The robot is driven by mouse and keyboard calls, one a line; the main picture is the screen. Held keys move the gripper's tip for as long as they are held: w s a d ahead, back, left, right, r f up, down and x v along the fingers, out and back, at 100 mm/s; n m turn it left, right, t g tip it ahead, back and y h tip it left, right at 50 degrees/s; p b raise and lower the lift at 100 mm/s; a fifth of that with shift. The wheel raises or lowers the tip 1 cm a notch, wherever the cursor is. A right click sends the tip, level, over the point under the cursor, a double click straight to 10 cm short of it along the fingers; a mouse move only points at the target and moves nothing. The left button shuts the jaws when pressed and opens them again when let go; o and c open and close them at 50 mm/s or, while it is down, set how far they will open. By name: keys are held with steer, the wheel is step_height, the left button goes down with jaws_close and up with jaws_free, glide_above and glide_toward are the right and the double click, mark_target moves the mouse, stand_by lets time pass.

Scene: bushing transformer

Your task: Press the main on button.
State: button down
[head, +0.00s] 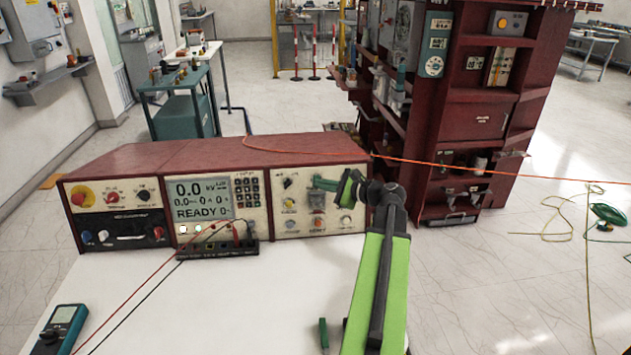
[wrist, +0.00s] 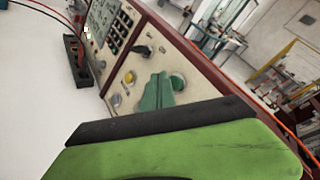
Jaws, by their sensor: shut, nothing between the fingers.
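The test set (head: 200,160) is a long dark-red console with a cream front on a white table. Its right panel (head: 280,222) carries a black switch (head: 287,183), a yellow button (head: 290,204), a reddish square button (head: 317,200) and other small controls. Labels are too small to read, so I cannot tell which is the main on button. My gripper (head: 322,184) is shut and empty, its teal fingers in front of the upper middle of this panel. In the wrist view the fingers (wrist: 157,92) hide part of the panel, near a yellow button (wrist: 129,77). I cannot tell whether they touch it.
The display (head: 200,200) reads READY. A black terminal strip (head: 217,249) with red and black leads stands before the console. A meter (head: 63,328) lies at lower left and a small green object (head: 323,334) lies near the front edge. A dark-red cabinet (head: 470,110) stands behind right.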

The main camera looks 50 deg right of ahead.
steer(key=s+a, duration=0.1)
steer(key=s, duration=0.1)
steer(key=s+a+r+p, duration=0.1)
steer(key=a, duration=0.1)
steer(key=shift+s+r, duration=0.1)
steer(key=shift+s, duration=0.25)
stand_by(1.3)
steer(key=shift+a, duration=0.1)
